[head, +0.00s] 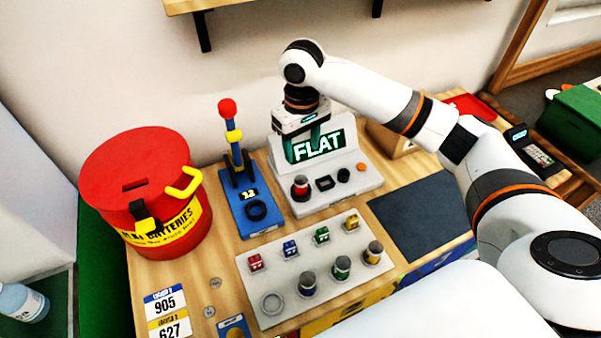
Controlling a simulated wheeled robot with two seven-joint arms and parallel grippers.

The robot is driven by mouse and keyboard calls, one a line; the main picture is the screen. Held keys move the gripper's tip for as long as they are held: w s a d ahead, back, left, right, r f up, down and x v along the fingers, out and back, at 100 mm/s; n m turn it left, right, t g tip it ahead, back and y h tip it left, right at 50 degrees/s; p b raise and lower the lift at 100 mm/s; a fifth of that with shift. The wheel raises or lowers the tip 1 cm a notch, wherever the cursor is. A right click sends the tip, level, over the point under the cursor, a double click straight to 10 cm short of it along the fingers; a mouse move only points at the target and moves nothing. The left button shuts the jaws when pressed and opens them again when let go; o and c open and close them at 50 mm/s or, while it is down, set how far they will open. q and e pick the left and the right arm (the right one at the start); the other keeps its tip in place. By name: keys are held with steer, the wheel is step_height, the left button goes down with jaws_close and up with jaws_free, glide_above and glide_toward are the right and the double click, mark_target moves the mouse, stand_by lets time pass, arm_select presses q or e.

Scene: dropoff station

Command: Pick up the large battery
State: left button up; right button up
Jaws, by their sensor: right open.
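A large round battery with a red band and dark top (300,187) stands upright on the left of a white tester (325,200), whose screen reads FLAT. More large round batteries stand upright on the white tray: one dark blue (308,284), one green (342,267) and one yellow (374,252). An empty ring (271,303) is at the tray's front left. My right gripper (302,148) is open and points down in front of the tester's screen, above and behind the red-banded battery, apart from it. Its fingertips are hard to make out. My left gripper is not in view.
Small coloured batteries (290,249) line the tray's back. A blue stand with a red-knobbed lever (247,190) is left of the tester. A red battery bin (148,190) stands farther left. A dark mat (420,215) is bare at right. A shelf (230,5) hangs above.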

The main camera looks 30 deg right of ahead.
steer(key=p, duration=0.2)
glide_above(301, 179)
step_height(301, 179, down, 5)
steer(key=shift+d+f, duration=0.1)
steer(key=shift+f, duration=0.4)
steer(key=shift+w+f, duration=0.1)
steer(key=shift+f, duration=0.15)
step_height(301, 179, down, 4)
steer(key=shift+f+p, duration=0.15)
steer(key=shift+p, duration=0.7)
steer(key=shift+f, duration=0.2)
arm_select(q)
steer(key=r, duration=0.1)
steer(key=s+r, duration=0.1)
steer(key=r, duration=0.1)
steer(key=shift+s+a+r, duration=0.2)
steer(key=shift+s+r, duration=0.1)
arm_select(e)
steer(key=shift+f, duration=0.1)
steer(key=shift+c, duration=0.8)
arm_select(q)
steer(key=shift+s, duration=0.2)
arm_select(e)
steer(key=c, duration=1)
